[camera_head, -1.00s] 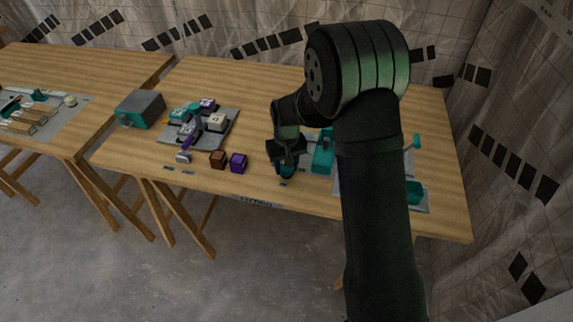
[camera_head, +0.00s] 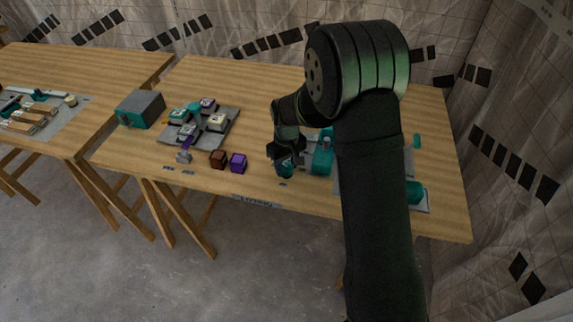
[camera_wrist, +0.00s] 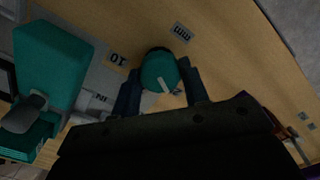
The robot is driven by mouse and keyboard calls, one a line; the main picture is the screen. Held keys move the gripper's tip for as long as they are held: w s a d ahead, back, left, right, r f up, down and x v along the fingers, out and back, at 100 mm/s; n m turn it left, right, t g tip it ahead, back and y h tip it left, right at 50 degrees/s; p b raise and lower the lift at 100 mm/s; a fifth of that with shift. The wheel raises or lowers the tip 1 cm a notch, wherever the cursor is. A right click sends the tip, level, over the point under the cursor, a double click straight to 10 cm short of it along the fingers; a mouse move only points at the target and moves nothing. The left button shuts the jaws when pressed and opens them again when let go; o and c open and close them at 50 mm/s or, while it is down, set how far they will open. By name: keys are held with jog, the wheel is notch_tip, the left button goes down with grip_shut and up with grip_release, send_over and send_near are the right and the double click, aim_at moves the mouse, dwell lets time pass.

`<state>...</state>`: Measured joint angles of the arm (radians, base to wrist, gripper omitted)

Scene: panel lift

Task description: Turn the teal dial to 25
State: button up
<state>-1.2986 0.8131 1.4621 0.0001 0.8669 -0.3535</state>
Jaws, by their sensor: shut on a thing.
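The teal dial (camera_wrist: 158,70) is a round knob with a white pointer line, near the top middle of the wrist view. The line points down and slightly right there. My gripper (camera_wrist: 160,82) has one dark finger on each side of the dial and is shut on it. A label that seems to read 10 (camera_wrist: 117,59) lies left of the dial. I cannot see a 25 mark. In the head view, the dial (camera_head: 285,170) is small and partly hidden under my gripper (camera_head: 286,158), near the table's front edge.
A teal block (camera_wrist: 50,65) stands close left of the dial in the wrist view; it also shows in the head view (camera_head: 322,158). A brown cube (camera_head: 218,159) and a purple cube (camera_head: 238,163) stand left of my gripper. My arm hides part of the right-hand panel.

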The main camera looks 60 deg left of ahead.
aim_at(286, 167)
jog(key=o, duration=1)
jog(key=shift+c, duration=0.2)
jog(key=shift+r, duration=0.1)
notch_tip(286, 167, up, 17)
notch_tip(286, 167, down, 17)
jog(key=shift+f, duration=0.15)
dwell(0.6)
